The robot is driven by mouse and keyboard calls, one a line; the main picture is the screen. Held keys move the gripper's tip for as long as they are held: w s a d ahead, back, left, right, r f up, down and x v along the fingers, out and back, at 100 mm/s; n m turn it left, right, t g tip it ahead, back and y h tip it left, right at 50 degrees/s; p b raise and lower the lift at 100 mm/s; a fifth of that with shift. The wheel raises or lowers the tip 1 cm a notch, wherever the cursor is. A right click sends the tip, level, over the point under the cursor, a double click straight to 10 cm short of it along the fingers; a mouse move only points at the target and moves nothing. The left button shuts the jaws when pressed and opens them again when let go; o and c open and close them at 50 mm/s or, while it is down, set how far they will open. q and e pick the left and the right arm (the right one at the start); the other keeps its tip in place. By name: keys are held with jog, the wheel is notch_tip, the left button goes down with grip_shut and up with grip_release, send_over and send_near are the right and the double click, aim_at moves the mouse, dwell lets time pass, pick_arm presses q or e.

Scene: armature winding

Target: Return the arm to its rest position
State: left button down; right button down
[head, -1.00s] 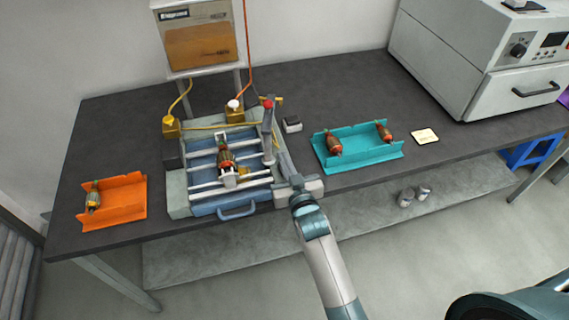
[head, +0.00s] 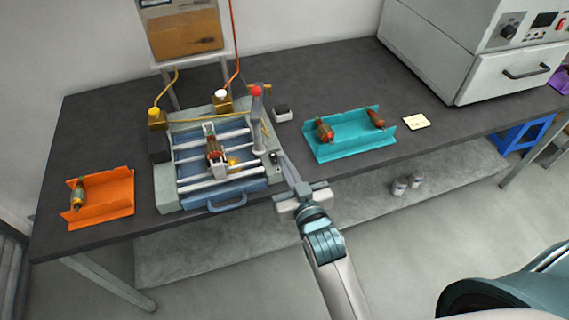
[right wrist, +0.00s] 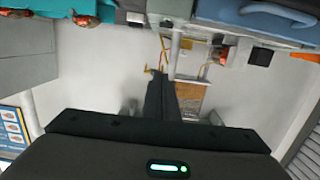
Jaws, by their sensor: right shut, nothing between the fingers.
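My right gripper (head: 289,172) is at the front edge of the table, just right of the winding machine. Its fingers are together with nothing between them, and they point toward the table. In the right wrist view the dark fingers (right wrist: 162,96) stand side by side, apart from the machine and the trays. The winding machine (head: 212,187) has a blue base, metal rails, a red-topped post and an armature (head: 214,150) lying in its middle. My left gripper is not in view.
An orange tray (head: 118,193) holding an armature is at the left. A teal tray (head: 350,150) with two armatures is right of the machine. A small black-topped block (head: 282,113) lies between. A large grey cabinet (head: 455,60) stands at the back right. Open floor lies in front.

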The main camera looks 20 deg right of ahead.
dwell(0.4)
jog(key=s+d+f+n+g, duration=0.15)
jog(key=s+f+g, duration=0.3)
jog(key=s, duration=0.55)
jog(key=s+d+f+g, duration=0.35)
jog(key=s+f, duration=0.25)
jog(key=s, duration=0.3)
jog(key=s+d+f+g, duration=0.2)
jog(key=s+f+g, duration=0.3)
jog(key=s, duration=0.5)
notch_tip(320, 180, down, 31)
jog(key=g+b, duration=0.1)
jog(key=b, duration=0.2)
jog(key=s+d+f+g+b, duration=0.1)
jog(key=s+d+f+b, duration=0.2)
jog(key=s+f, duration=1.6)
notch_tip(320, 180, down, 2)
jog(key=shift+d+f+g+h+b, duration=0.15)
jog(key=shift+f+g+h+b, duration=0.1)
jog(key=shift+g+h+b, duration=0.05)
